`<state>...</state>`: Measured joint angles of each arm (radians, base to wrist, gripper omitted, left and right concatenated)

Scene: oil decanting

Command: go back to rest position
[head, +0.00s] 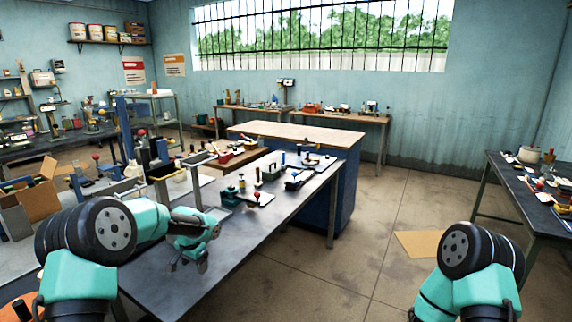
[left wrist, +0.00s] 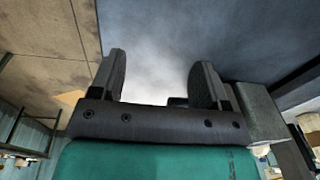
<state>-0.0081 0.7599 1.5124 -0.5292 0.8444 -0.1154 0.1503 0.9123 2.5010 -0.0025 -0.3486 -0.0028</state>
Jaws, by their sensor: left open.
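My left gripper (head: 190,262) is over the near part of the dark metal table (head: 262,208) in the head view. In the left wrist view its two dark fingers (left wrist: 165,80) stand apart with nothing between them. The grey table surface (left wrist: 165,35) fills the background behind them. My right arm comes in at the lower right of the head view, over the floor, and its gripper is out of frame.
Small tools and fittings (head: 255,198) lie along the table's middle and far part. A blue workbench (head: 345,195) stands behind it. Another cluttered table (head: 545,205) is at the right. The concrete floor (head: 330,275) between them is mostly clear, with a cardboard sheet (head: 418,244).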

